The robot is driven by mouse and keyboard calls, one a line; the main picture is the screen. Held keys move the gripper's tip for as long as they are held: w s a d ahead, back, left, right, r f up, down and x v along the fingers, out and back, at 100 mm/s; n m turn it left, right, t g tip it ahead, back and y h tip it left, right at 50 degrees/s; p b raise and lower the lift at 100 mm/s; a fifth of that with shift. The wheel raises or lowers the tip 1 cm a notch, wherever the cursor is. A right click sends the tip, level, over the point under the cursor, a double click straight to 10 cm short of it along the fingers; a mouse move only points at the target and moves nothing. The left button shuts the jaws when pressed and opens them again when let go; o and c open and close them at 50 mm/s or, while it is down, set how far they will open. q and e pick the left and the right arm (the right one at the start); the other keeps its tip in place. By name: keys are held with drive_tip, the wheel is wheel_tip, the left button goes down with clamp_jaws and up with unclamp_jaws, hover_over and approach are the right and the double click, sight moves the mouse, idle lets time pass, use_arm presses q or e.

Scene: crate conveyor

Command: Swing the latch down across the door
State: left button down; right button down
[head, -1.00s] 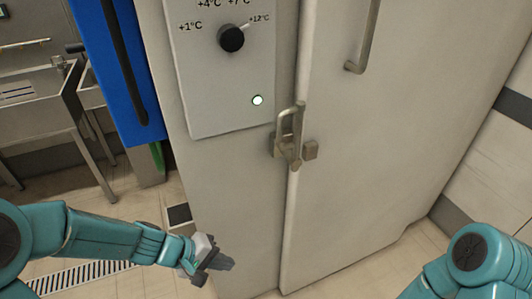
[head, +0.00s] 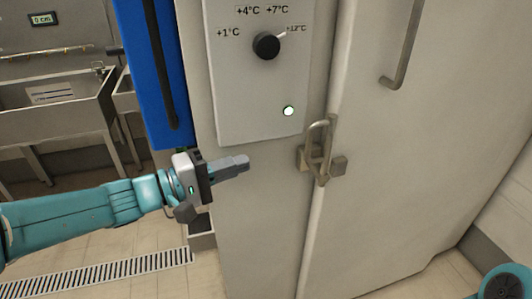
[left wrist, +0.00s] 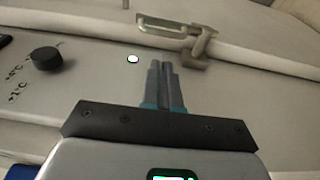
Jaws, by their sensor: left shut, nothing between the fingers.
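The latch (head: 319,137) is a metal loop at the seam between the cabinet's side panel and the door (head: 420,150). In the head view its loop points up from its mount, beside a small catch block (head: 338,165) on the door. The latch also shows in the left wrist view (left wrist: 165,29), beyond my fingertips. My left gripper (head: 240,162) is shut and empty, left of the latch and apart from it, pointing towards it. It shows in the left wrist view too (left wrist: 164,68). My right gripper is out of view.
A control panel with a black dial (head: 267,45) and a lit white button (head: 288,111) is above and left of the latch. A door handle (head: 402,50) is at upper right. A blue panel (head: 157,75) and steel sinks (head: 60,110) stand left.

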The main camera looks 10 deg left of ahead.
use_arm(q)
drive_tip(key=p+x, duration=0.3)
drive_tip(key=x, duration=1)
drive_tip(key=shift+d, duration=0.1)
